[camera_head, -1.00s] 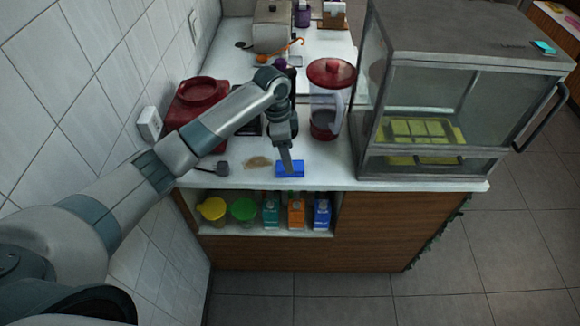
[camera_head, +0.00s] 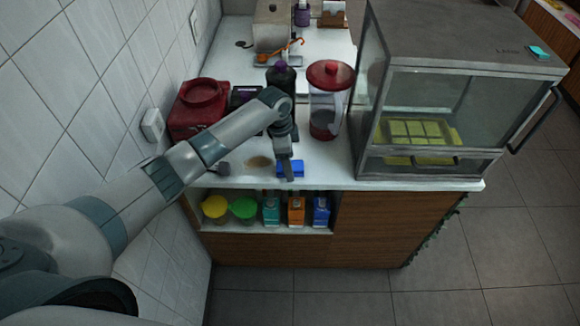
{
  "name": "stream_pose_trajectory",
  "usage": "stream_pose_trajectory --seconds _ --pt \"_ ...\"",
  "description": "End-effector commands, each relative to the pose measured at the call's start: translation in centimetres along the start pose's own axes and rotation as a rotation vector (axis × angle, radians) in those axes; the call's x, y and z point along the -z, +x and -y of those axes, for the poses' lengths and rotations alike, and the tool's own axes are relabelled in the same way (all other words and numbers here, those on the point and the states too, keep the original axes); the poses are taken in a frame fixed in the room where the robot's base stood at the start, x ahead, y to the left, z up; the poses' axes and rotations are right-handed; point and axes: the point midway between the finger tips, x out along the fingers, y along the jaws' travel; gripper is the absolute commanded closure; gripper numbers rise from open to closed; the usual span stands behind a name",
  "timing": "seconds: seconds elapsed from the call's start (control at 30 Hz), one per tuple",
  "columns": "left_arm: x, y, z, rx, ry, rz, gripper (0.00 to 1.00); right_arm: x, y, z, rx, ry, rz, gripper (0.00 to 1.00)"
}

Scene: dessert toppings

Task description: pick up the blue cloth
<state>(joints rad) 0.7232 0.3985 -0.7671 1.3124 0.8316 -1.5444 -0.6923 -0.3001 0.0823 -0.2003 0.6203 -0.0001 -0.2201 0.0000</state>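The blue cloth (camera_head: 297,169) is a small bright blue block-like piece near the front edge of the white counter. My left gripper (camera_head: 287,171) points down at the cloth, and its fingers cover part of it. I cannot tell whether the fingers touch the cloth or are closed on it. The cloth appears to be still at counter level. My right gripper is not in view.
A brown stain (camera_head: 259,162) lies left of the cloth. A red-lidded jar (camera_head: 329,100) and a glass display case (camera_head: 440,110) stand to the right. A red container (camera_head: 199,108) and a dark bottle (camera_head: 281,78) stand behind.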

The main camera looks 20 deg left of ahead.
Motion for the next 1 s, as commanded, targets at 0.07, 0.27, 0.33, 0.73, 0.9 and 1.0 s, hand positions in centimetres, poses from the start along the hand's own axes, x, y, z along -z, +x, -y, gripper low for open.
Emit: stream_pose_trajectory --seconds 0.07,0.27,0.33,0.73,0.9,1.0 --pt "-0.01 -0.02 0.02 0.000 0.000 0.000 0.35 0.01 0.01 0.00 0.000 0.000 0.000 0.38" --pt "-0.01 -0.04 0.03 0.000 -0.001 0.000 0.35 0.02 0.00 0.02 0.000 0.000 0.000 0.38" --pt "-0.02 -0.04 0.03 0.000 -0.001 0.000 0.35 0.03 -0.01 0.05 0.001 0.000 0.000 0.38" --pt "-0.08 0.36 0.01 0.000 -0.001 0.000 0.35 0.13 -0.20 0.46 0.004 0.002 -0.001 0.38" --pt "-0.09 0.47 0.02 0.000 -0.001 0.000 0.35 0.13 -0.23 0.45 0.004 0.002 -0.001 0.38" --pt "-0.09 0.48 0.01 0.000 -0.001 0.000 0.35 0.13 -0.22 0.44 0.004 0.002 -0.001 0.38"
